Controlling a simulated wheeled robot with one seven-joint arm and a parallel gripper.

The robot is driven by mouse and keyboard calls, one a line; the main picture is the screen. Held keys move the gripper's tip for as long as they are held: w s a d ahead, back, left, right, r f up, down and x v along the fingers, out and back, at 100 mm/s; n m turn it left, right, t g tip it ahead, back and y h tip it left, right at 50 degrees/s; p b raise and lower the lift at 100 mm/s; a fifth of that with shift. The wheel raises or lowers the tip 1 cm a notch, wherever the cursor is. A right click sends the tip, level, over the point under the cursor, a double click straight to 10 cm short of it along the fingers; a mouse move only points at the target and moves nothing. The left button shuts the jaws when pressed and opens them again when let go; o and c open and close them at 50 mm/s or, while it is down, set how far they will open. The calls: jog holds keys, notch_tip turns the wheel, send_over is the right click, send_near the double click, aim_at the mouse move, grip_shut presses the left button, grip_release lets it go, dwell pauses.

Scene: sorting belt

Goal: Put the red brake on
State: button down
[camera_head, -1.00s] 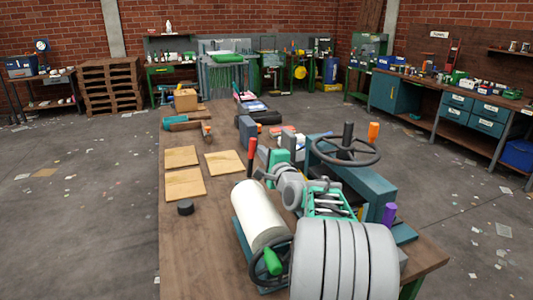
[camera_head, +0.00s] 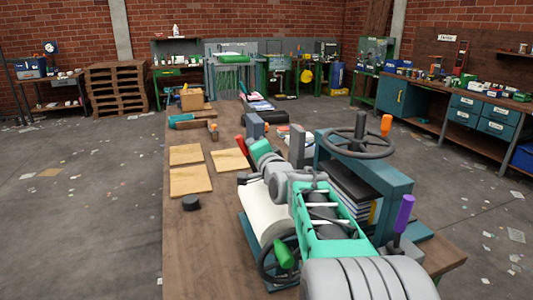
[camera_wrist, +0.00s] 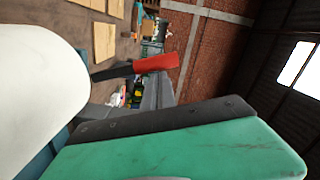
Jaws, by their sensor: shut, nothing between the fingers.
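The red brake is a lever with a red handle (camera_head: 240,145), standing beside the far end of the white roller (camera_head: 266,212). In the head view it leans to the left. In the wrist view its red grip (camera_wrist: 156,63) and dark shaft (camera_wrist: 112,72) show in full, clear of the gripper. My gripper (camera_head: 257,147) is right beside the red handle, on its right in the head view. It is shut and empty. Its green body and dark edge (camera_wrist: 160,121) fill the lower wrist view. Whether it touches the lever cannot be told. The lever's foot is hidden.
A dark handwheel (camera_head: 358,142), an orange handle (camera_head: 386,125) and a purple handle (camera_head: 405,212) stand to the right. A green-knobbed handwheel (camera_head: 285,256) is in front of the roller. Flat wooden boards (camera_head: 190,181) and a black puck (camera_head: 191,203) lie left.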

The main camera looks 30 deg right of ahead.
jog(key=w+a+f+n+b, duration=0.1)
jog(key=a+f+n+b, duration=0.1)
jog(key=a+n+b, duration=0.2)
jog(key=shift+a+f+n+b, duration=0.35)
jog(key=shift+a+b, duration=0.35)
jog(key=shift+b, duration=0.6)
jog(key=shift+a, duration=0.1)
jog(key=s+a+r+p, duration=0.1)
jog(key=s+r, duration=0.3)
jog(key=s, duration=0.6)
jog(key=shift+s+a+r, duration=0.2)
jog(key=shift+s+a, duration=0.1)
jog(key=shift+a, duration=0.1)
